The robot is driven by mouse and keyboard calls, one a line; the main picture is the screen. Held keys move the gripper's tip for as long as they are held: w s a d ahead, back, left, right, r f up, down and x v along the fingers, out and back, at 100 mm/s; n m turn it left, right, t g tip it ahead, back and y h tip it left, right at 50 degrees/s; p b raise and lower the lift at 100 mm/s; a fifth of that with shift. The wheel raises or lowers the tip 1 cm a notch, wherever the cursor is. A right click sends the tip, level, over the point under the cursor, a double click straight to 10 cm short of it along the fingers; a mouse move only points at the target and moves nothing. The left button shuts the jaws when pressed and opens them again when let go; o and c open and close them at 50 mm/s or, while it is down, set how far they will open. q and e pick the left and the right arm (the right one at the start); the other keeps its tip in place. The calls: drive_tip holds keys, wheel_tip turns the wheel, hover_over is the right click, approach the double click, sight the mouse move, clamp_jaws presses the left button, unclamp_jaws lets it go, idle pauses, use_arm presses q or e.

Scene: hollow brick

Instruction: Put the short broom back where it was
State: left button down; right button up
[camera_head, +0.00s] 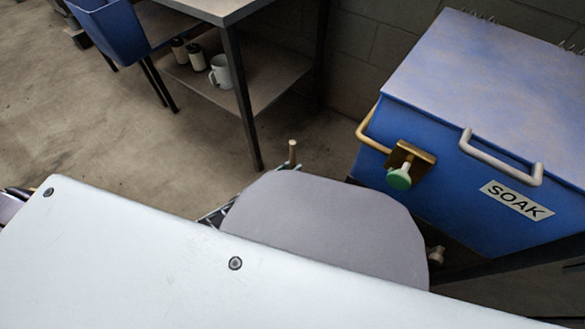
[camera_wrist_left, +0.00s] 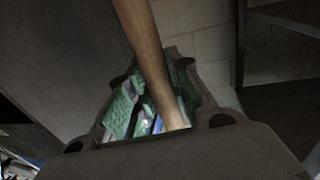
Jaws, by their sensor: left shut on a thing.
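In the left wrist view, a wooden handle (camera_wrist_left: 146,45), which I take to be the short broom's, runs down between the green-padded fingers of my left gripper (camera_wrist_left: 150,105). The gripper is shut on it. In the head view, only a short wooden end (camera_head: 292,152) rises behind a grey rounded part of mine, which hides most of the gripper. The broom's head is not visible in either view. My right gripper is not in view.
A blue tank (camera_head: 450,175) marked SOAK, with bar handles and a green-knobbed tap (camera_head: 399,178), stands at the right. A metal-legged table (camera_head: 240,95) has a lower shelf with a mug (camera_head: 220,74). A blue bin (camera_head: 108,32) is upper left. Open floor (camera_head: 90,125) lies left.

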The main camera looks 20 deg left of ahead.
use_arm(q)
drive_tip(key=c, duration=1.3)
unclamp_jaws()
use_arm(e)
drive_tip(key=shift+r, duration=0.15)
use_arm(q)
drive_tip(key=shift+r, duration=0.1)
drive_tip(key=p+v, duration=0.4)
drive_tip(key=v, duration=0.8)
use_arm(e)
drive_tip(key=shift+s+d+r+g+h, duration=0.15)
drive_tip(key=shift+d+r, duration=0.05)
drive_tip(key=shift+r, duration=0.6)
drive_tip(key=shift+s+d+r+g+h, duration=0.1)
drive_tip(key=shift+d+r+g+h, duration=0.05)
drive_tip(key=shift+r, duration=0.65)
use_arm(q)
drive_tip(key=shift+d, duration=0.1)
